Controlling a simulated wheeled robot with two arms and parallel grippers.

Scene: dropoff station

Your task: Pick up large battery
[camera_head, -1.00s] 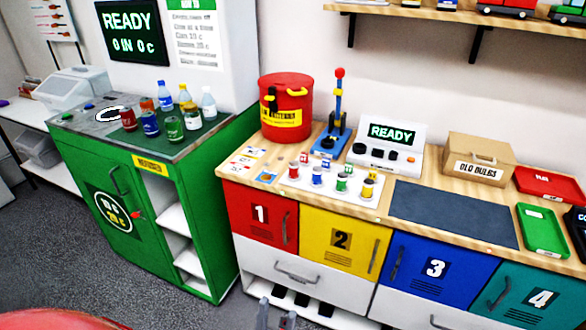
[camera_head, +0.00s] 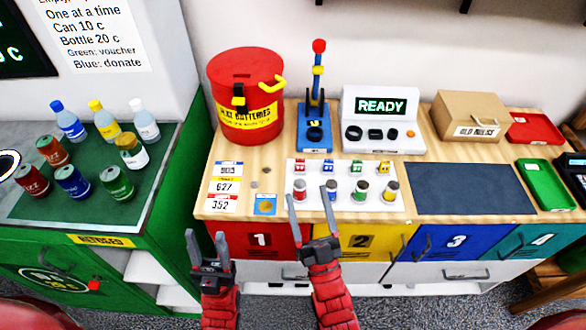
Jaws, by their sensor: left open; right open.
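I cannot surely tell which thing is the large battery. A red lidded bin (camera_head: 246,98) with a yellow label about flat batteries stands at the back left of the wooden counter; its inside is hidden. My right gripper (camera_head: 309,200) is open, over the front edge of the mat in the picture. My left gripper (camera_head: 208,240) is open and empty by the counter's front left corner.
Small coloured blocks line the mat's back row. A blue stand (camera_head: 314,135) and a READY device (camera_head: 381,120) stand behind it. A dark pad (camera_head: 470,188), a cardboard box (camera_head: 475,116) and a green tray (camera_head: 545,185) are to the right. A green cabinet (camera_head: 165,195) with bottles and cans is left.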

